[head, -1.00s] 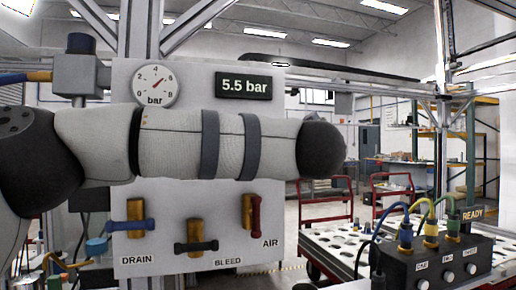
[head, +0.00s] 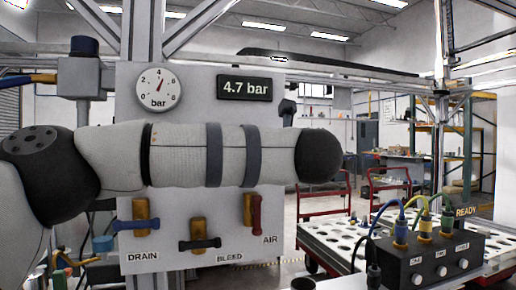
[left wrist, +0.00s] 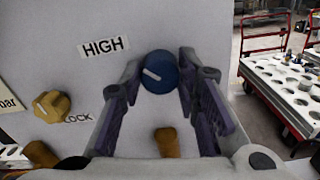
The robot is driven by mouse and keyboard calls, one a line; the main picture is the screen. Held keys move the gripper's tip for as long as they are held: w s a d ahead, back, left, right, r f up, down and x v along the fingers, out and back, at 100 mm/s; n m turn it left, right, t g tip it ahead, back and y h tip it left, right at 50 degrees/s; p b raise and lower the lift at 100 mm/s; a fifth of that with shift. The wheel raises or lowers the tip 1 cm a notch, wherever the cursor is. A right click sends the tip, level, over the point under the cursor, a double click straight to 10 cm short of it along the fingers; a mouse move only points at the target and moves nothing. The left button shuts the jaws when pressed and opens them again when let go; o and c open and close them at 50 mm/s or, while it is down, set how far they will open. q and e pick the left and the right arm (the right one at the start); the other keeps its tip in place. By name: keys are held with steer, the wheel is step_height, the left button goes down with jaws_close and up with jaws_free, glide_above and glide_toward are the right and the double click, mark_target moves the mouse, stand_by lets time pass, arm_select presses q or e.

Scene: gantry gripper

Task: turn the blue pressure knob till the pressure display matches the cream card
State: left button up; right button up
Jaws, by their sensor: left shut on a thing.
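The pressure display (head: 245,87) on the grey panel (head: 200,80) reads 4.7 bar. The blue pressure knob (left wrist: 159,76) shows in the left wrist view, its white mark slanting up to the left. My left gripper (left wrist: 157,88) is shut on it, one purple finger on each side. In the head view my left arm crosses the panel and hides the knob. A pale card (left wrist: 9,104) at the left edge of the wrist view ends in "bar"; its number is cut off. My right gripper is not in view.
A round bar gauge (head: 157,88) is left of the display. A yellow knob (left wrist: 52,106) sits by a LOCK label, below a HIGH label (left wrist: 104,47). Drain, bleed and air valves line the panel's bottom. A black connector box (head: 430,258) stands at right.

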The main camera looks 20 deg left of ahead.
arm_select(q)
steer(key=shift+n, duration=0.4)
steer(key=o, duration=1.1)
steer(key=shift+o, duration=0.2)
steer(key=v, duration=1.2)
